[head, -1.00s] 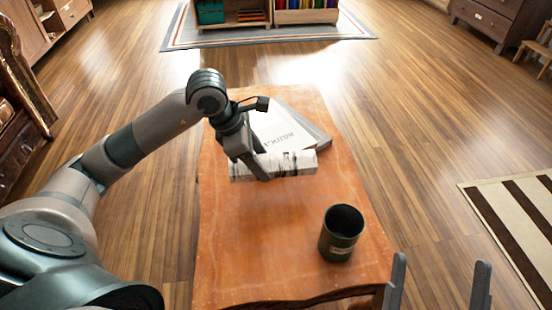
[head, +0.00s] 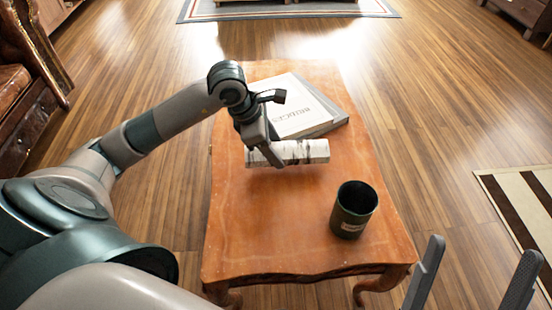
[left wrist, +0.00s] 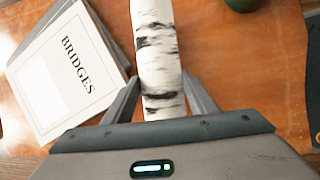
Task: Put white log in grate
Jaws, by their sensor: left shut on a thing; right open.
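The white log (head: 304,151), with black birch marks, is over the wooden table (head: 285,215), in front of the book. My left gripper (head: 262,152) is shut on the white log near its left end. In the left wrist view the log (left wrist: 157,60) runs up between the two fingers (left wrist: 160,100). Whether it touches the tabletop is hard to tell. My right gripper (head: 470,285) is open and empty at the lower right, beside the table. No grate shows in either view.
A dark cup (head: 353,210) stands on the table's right side. A book titled "BRIDGES" (head: 300,108) lies at the back, behind the log. A leather armchair (head: 22,85) is at left, a striped rug (head: 520,205) at right. Wooden floor around the table is open.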

